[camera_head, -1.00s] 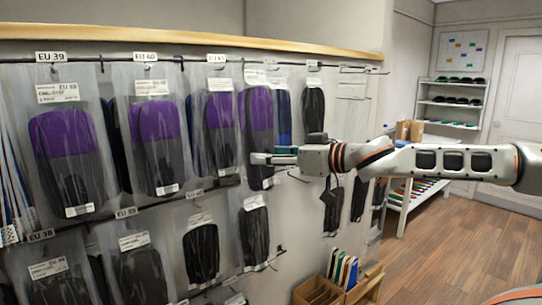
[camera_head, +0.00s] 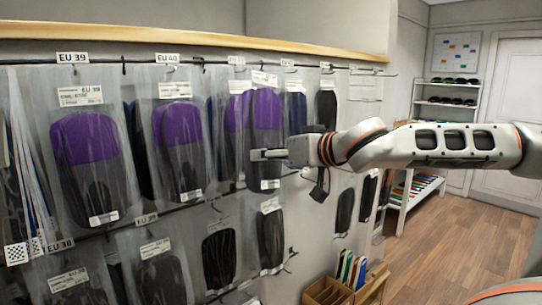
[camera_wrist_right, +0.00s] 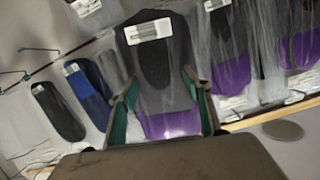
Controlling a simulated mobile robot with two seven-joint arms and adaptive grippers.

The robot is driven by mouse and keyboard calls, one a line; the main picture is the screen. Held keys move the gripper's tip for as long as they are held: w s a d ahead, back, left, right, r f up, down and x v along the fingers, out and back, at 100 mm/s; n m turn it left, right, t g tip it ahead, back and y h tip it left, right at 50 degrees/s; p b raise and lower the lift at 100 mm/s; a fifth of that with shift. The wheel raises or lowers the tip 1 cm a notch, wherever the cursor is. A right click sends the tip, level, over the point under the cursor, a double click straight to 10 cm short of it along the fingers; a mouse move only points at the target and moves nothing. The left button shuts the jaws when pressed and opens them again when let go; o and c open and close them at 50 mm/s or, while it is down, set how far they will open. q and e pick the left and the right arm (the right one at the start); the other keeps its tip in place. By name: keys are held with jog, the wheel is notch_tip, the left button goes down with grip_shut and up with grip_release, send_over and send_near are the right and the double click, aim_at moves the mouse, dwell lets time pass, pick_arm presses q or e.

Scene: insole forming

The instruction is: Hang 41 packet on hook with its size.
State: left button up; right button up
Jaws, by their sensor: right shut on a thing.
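My right gripper (camera_head: 268,154) is shut on a clear packet (camera_head: 266,105) with a purple and dark insole and a white label at its top. It holds the packet upright by its lower part, in front of the rack. The size on its label is too small to read. The wrist view shows the packet (camera_wrist_right: 165,60) between the two green-edged fingers. A tag that seems to read EU 41 (camera_head: 237,60) sits on the upper rail just left of the packet's top. A similar purple packet hangs below it, partly hidden by the held one. My left gripper is not in view.
Purple packets hang under the EU 39 (camera_head: 72,58) and EU 40 (camera_head: 167,58) tags. Blue (camera_head: 295,106) and black (camera_head: 326,105) packets hang to the right. Dark packets fill the lower row. A wooden box (camera_head: 328,292) stands below right; floor is open further right.

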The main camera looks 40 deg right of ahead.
jog(key=shift+w+d+f, duration=0.1)
jog(key=shift+w, duration=0.25)
jog(key=shift+w+b, duration=0.45)
jog(key=shift+w, duration=0.35)
jog(key=shift+w+a, duration=0.2)
jog(key=shift+w, duration=0.35)
pick_arm(q)
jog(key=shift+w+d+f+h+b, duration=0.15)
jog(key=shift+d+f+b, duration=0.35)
jog(key=shift+b, duration=0.3)
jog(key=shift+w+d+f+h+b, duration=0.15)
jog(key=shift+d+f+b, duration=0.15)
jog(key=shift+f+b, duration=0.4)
pick_arm(e)
jog(key=x, duration=0.6)
jog(key=shift+w, duration=0.15)
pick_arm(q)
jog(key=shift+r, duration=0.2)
